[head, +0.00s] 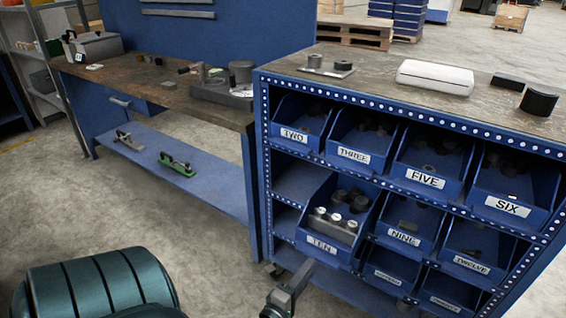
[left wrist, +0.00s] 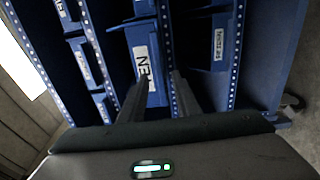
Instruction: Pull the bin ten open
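Bin ten (head: 318,257) is a blue bin in the middle row of the blue rack, with a white "TEN" label on its front. It holds several dark round parts and a grey block with light-topped pieces. In the left wrist view, its front (left wrist: 154,99) and label lie ahead, between the lines of my fingers. My left gripper (head: 283,293) is low in front of the rack, below the bin's front. Contact with the bin cannot be told. My right gripper is not in view.
The slot left of bin ten is empty. A white box (head: 435,77) lies on the rack top. A workbench (head: 150,85) stands left; the floor before it is clear.

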